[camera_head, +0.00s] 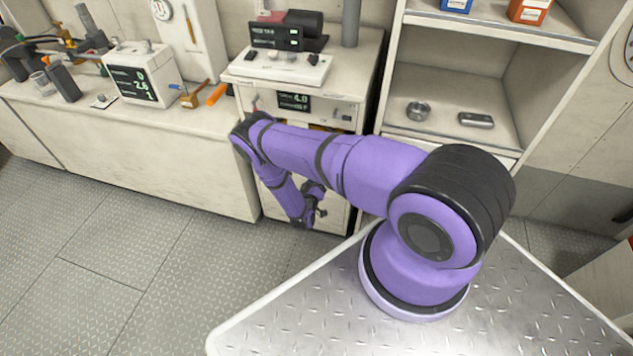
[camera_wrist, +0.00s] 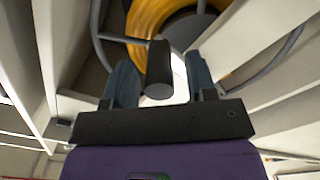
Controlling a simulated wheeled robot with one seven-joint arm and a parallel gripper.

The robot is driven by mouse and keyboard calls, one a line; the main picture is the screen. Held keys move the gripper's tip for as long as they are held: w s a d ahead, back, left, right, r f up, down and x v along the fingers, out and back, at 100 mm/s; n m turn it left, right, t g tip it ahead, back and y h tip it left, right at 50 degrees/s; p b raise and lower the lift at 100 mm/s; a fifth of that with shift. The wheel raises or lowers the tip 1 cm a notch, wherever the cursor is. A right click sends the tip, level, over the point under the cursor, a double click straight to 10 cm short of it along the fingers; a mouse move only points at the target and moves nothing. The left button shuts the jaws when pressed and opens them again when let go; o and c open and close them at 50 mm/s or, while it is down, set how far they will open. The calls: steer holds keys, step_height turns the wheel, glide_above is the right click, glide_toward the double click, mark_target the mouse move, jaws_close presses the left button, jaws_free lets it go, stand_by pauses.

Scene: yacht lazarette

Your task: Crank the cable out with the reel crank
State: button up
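The reel (camera_wrist: 208,22) shows at the top of the wrist view, with yellow cable (camera_wrist: 148,14) wound on it and a grey round rim (camera_wrist: 100,30). A dark cylindrical crank handle (camera_wrist: 160,72) points toward the wrist camera. My gripper (camera_wrist: 160,62) has its two fingers apart, one on each side of the handle. A gap shows between the handle and each finger, so the gripper is not closed on it. In the head view my gripper (camera_head: 318,205) is low before the cabinet front, and my arm hides most of the reel.
The cabinet (camera_head: 352,98) carries a display panel. A bench (camera_head: 200,125) with instruments stands left, and shelves (camera_head: 470,95) with small items stand right. Pale walls or panels (camera_wrist: 262,60) flank the reel closely. The floor (camera_head: 130,240) at left is clear.

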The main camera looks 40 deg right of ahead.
steer(key=v, duration=1)
steer(key=shift+s+a, duration=0.3)
